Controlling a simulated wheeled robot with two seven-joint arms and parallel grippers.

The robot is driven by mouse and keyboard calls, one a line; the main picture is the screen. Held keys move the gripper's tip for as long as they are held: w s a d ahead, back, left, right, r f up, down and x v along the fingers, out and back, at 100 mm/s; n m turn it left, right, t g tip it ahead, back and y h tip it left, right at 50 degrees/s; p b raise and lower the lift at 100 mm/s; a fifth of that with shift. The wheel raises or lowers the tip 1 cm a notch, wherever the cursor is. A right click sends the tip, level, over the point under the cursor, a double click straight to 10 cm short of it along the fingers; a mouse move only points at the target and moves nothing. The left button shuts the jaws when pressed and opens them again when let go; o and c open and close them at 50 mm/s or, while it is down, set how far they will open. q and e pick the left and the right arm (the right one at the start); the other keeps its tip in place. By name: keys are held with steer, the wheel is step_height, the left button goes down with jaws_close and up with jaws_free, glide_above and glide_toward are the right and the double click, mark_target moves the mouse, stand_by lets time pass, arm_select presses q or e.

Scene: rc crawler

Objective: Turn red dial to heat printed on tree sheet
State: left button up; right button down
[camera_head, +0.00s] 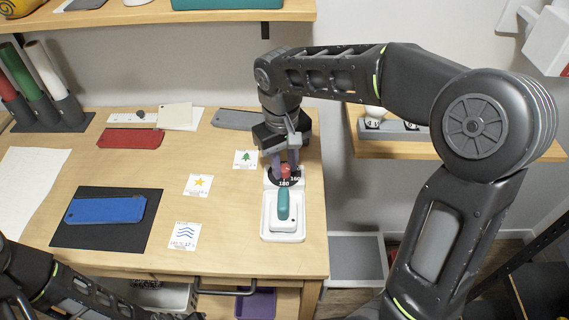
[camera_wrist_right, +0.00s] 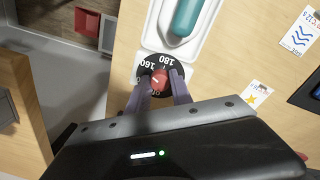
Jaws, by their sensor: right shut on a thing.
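The red dial (camera_head: 286,171) sits on a black numbered disc at the back of a white device (camera_head: 283,239) near the table's right edge. My right gripper (camera_head: 285,166) comes down from above and is shut on the red dial. In the right wrist view the red dial (camera_wrist_right: 159,80) lies between the two fingers, with 160 and 180 readable on the disc (camera_wrist_right: 176,64). The tree sheet (camera_head: 246,159) lies left of the dial; its printed heat is too small to read. My left arm shows at the lower left, but its gripper is not clearly visible.
A teal-handled tool (camera_head: 283,204) rests on the white device. A star sheet (camera_head: 198,185), a wave sheet (camera_head: 184,236), a blue block (camera_head: 105,209) on a black mat and a red block (camera_head: 133,138) lie to the left.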

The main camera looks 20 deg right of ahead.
mark_target(283, 169)
steer(key=shift+m, duration=0.6)
steer(key=c, duration=1.1)
jaws_free()
steer(key=shift+c, duration=0.2)
steer(key=shift+r, duration=0.1)
steer(key=shift+a+r, duration=0.15)
steer(key=shift+r, duration=3.65)
